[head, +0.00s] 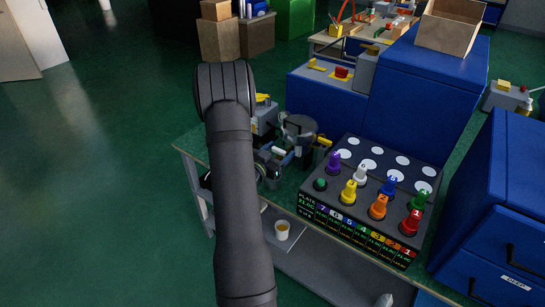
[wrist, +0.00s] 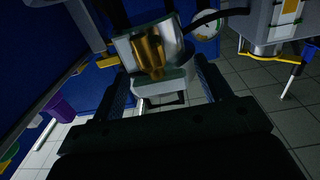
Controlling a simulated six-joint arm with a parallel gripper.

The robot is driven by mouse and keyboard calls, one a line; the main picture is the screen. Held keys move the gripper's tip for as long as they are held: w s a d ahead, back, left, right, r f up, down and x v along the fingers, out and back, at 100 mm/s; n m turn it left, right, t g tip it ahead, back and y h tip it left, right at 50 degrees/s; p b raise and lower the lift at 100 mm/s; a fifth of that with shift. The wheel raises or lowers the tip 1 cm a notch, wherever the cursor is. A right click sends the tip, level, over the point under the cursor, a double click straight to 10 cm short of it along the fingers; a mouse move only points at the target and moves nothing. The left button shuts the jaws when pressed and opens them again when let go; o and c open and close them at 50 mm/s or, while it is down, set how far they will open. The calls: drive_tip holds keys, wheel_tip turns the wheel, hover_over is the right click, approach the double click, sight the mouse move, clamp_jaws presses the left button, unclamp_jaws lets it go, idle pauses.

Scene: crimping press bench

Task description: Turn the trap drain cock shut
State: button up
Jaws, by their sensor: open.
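In the wrist view my gripper (wrist: 163,88) is open, with a dark finger on each side. A brass fitting (wrist: 150,52) on a grey metal block (wrist: 172,40) shows just beyond and between the fingertips; I cannot tell whether they touch. To the right, a thin yellow lever (wrist: 268,57) sits below a grey cylinder under a labelled housing (wrist: 285,18). I cannot tell for certain which part is the trap drain cock. In the head view my arm covers part of the bench fittings, and the fingertips cannot be made out clearly.
A round gauge (wrist: 205,25) sits behind the block. A black panel (head: 340,205) with several coloured numbered pegs stands to the right, beside blue cabinets (head: 425,90). A cup of yellow liquid (head: 282,230) stands on the lower shelf. The green floor at left is clear.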

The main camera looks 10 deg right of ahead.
drive_tip(key=v, duration=1.7)
drive_tip(key=shift+r, duration=0.1)
drive_tip(key=x, duration=1.7)
drive_tip(key=shift+d, duration=0.1)
